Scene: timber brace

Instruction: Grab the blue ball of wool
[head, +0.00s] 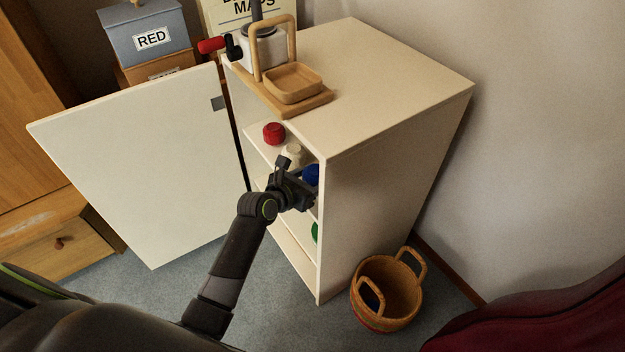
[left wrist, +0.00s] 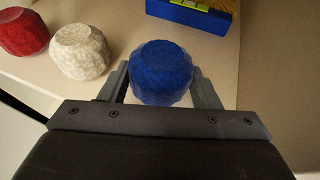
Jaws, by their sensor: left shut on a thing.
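The blue ball of wool (left wrist: 161,73) sits between the two fingers of my left gripper (left wrist: 163,85) in the left wrist view, on or just above a pale cabinet shelf (left wrist: 100,82). My left gripper is shut on it. In the head view the blue ball (head: 311,174) shows partly behind my left gripper (head: 303,183), which reaches into the open cabinet. A white ball (left wrist: 80,51) and a red ball (left wrist: 22,32) stand to its left. My right gripper is not in view.
The white cabinet (head: 390,120) has its door (head: 140,165) swung open to the left. Its side wall is close to the right of my gripper. A blue box (left wrist: 190,14) stands behind the ball. A green thing (head: 315,232) sits lower down. A wicker basket (head: 400,293) stands on the floor.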

